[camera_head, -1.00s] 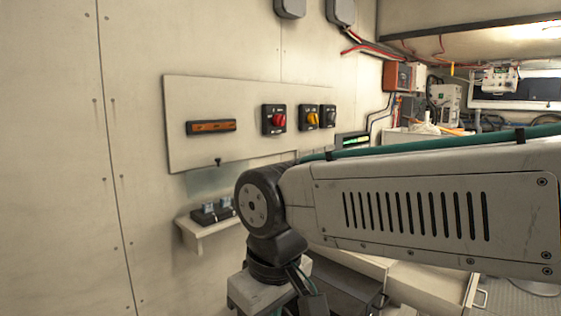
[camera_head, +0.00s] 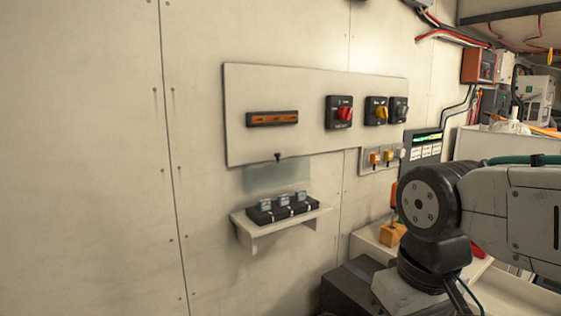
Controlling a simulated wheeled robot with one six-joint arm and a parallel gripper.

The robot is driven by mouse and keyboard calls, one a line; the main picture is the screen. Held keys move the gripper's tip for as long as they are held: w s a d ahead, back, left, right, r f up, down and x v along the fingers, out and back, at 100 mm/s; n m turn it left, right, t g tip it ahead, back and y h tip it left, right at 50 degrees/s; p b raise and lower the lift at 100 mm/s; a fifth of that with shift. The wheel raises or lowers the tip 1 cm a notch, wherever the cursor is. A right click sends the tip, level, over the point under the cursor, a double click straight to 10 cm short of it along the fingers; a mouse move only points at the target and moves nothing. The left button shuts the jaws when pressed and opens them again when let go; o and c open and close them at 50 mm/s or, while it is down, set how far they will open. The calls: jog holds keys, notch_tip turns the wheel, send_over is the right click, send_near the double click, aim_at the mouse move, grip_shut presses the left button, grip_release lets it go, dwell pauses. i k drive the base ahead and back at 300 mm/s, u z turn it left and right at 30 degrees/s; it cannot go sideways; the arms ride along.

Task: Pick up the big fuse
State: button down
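A black fuse block (camera_head: 282,211) sits on a small white wall shelf (camera_head: 251,221). Several pale blue-grey fuses stand in it, one of them a fuse (camera_head: 283,199) near its middle. They look alike in size here, so I cannot tell which is the big one. A clear, pale cover (camera_head: 277,178) hangs on the wall just above the block. My arm shows at the right, apart from the shelf. My gripper is not in view.
A panel above the shelf carries an orange bar (camera_head: 272,118) and red (camera_head: 345,113) and yellow (camera_head: 380,113) rotary switches. Right of it are small switches (camera_head: 375,158) and a lit display box (camera_head: 423,146). A wooden block (camera_head: 392,234) with a red-handled tool stands low beside my arm.

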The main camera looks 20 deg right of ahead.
aim_at(264, 205)
jog(key=u, duration=0.05)
jog(key=k, duration=0.5)
jog(key=u, duration=1.75)
jog(key=i, duration=1.35)
jog(key=z, duration=2.45)
